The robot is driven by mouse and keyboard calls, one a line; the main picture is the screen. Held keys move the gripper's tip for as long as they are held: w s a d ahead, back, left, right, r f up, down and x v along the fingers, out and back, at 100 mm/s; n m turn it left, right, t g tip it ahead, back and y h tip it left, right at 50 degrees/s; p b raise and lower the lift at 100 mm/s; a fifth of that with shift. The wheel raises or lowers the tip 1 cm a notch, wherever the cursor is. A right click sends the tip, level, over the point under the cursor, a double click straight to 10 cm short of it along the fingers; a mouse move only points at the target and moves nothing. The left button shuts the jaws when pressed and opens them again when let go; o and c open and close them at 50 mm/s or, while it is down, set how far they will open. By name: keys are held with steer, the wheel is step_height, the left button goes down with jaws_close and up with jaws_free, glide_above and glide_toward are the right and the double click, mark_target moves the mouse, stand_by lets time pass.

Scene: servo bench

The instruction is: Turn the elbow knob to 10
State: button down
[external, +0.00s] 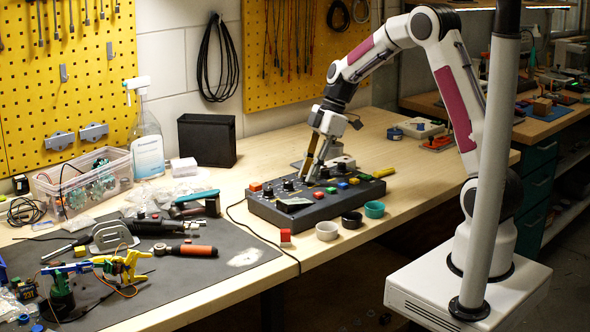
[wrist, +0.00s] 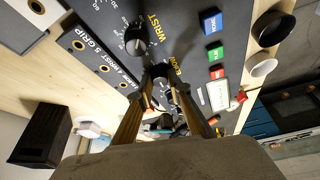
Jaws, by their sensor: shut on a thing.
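The dark servo control box (external: 333,209) sits on the wooden bench, with a row of black knobs and coloured buttons on top. My gripper (external: 309,177) reaches down onto the knob row from above. In the wrist view, my fingertips (wrist: 162,84) are shut around the elbow knob (wrist: 161,71), beside the partly covered ELBOW label. The fingers hide most of this knob and its scale, so I cannot read its setting. The wrist knob (wrist: 137,40) stands apart from my fingers, with its WRIST label and numbers showing.
Blue, green and red buttons (wrist: 213,52) lie along the box's edge, near a small white display (wrist: 218,95). White, black and teal cups (external: 374,209) stand in front of the box. A dark mat (external: 190,270) with tools lies left; bare bench extends behind.

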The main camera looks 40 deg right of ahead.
steer(key=c, duration=1.9)
jaws_free()
steer(key=shift+m, duration=0.6)
steer(key=shift+s+a+m+t+h, duration=0.15)
steer(key=shift+m+t, duration=0.25)
steer(key=shift+m, duration=0.45)
steer(key=shift+d+m+t+h, duration=0.1)
steer(key=shift+m+t+h, duration=0.25)
steer(key=shift+m, duration=0.5)
steer(key=shift+a+m+t, duration=0.1)
steer(key=shift+m+t, duration=0.35)
steer(key=shift+m, duration=0.75)
steer(key=shift+s+m+h, duration=0.15)
steer(key=shift+m+h, duration=0.45)
steer(key=shift+m, duration=0.5)
steer(key=shift+a+m+t+h, duration=0.1)
steer(key=shift+m+t+h, duration=0.25)
steer(key=shift+m, duration=0.7)
steer(key=shift+a+m+t+h, duration=0.1)
steer(key=shift+m+t+h, duration=0.2)
steer(key=shift+m, duration=0.75)
steer(key=shift+a+m+h, duration=0.15)
steer(key=shift+m+h, duration=0.7)
steer(key=shift+m, duration=1.15)
